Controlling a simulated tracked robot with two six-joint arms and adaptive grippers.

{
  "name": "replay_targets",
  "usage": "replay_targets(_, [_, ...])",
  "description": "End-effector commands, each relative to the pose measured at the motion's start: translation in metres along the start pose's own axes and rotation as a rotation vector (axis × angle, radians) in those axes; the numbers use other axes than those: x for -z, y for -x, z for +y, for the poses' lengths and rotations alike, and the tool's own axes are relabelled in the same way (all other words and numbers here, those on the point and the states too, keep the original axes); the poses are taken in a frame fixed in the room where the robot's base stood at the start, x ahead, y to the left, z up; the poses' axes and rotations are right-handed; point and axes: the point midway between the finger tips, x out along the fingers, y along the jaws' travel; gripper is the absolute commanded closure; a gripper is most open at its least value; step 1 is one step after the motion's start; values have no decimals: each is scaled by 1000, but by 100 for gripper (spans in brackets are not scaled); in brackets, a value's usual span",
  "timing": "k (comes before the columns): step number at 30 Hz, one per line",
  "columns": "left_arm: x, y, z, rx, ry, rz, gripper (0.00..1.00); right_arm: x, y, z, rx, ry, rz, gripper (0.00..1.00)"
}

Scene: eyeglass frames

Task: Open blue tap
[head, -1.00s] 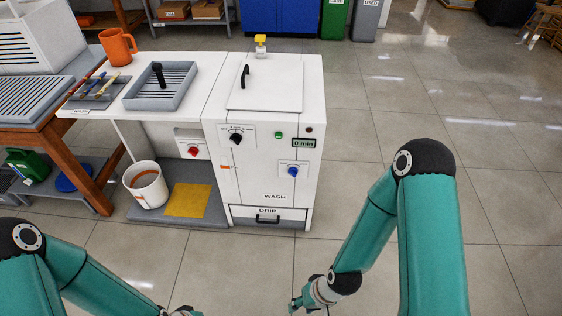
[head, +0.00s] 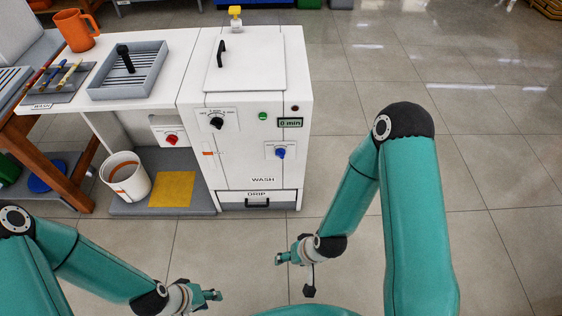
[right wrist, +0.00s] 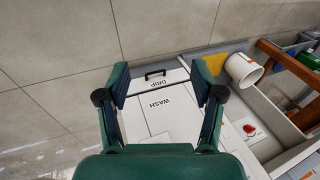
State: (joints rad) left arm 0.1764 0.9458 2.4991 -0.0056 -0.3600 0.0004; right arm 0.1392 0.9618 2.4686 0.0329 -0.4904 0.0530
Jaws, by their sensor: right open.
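The blue tap (head: 280,153) is a small blue knob on a pale plate on the front of the white wash machine (head: 236,165), right of centre and below the "0 min" display. My right gripper (head: 294,275) is open and empty, lower in the picture than the tap and apart from it. In the right wrist view its two fingers (right wrist: 161,82) are spread, with the WASH and DRIP labels upside down between them. The blue tap cannot be made out there. My left gripper (head: 210,298) is at the bottom of the head view, away from the machine; its jaws are too small to judge.
A red tap (head: 172,139) is left of the machine's front, also visible in the right wrist view (right wrist: 249,129). A black dial (head: 217,122) and a green button (head: 263,116) sit above. A white bucket (head: 126,180) stands lower left. The floor to the right is clear.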

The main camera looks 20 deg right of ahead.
Motion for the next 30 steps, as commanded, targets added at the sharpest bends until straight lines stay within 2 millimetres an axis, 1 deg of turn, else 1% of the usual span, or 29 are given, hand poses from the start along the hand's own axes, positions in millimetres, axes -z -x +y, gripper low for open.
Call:
replay_targets(1, [0, -27, -10, 0, 0, -1, 61, 14, -30, 6, -1, -19, 64, 33])
replay_targets(2, [0, -36, -13, 0, 0, -1, 61, 25, -40, 7, 0, -33, 111, 33])
replay_targets(3, [0, -50, -18, 0, 0, -1, 61, 42, -55, 8, 1, -55, 180, 33])
replay_targets(5, [0, -73, -26, 0, 0, -1, 61, 69, -76, 11, 8, -92, 297, 33])
replay_targets(6, [0, -89, -32, 0, 0, -1, 61, 88, -89, 12, 14, -117, 381, 33])
replay_targets(8, [0, -112, -40, 0, 0, -1, 61, 116, -105, 14, 30, -158, 511, 33])
replay_targets(9, [0, -127, -46, 0, 0, -1, 61, 134, -113, 15, 42, -184, 598, 33])
replay_targets(11, [0, -150, -54, 0, 0, -1, 61, 159, -122, 16, 67, -222, 730, 33])
replay_targets(12, [1, -164, -59, 0, 0, -1, 61, 174, -127, 17, 86, -246, 814, 33])
replay_targets(15, [1, -197, -71, 0, 0, -1, 61, 204, -130, 17, 138, -299, 1017, 33])
replay_targets(18, [1, -222, -80, 0, 0, -1, 61, 223, -127, 16, 193, -338, 1186, 33])
replay_targets(21, [1, -240, -86, 0, 0, -1, 61, 233, -121, 15, 240, -365, 1314, 33])
replay_targets(25, [1, -251, -90, 0, 0, 0, 61, 239, -113, 13, 280, -383, 1413, 33])
replay_targets(30, [1, -253, -91, 0, 0, 0, 61, 248, -107, 12, 296, -392, 1452, 33])
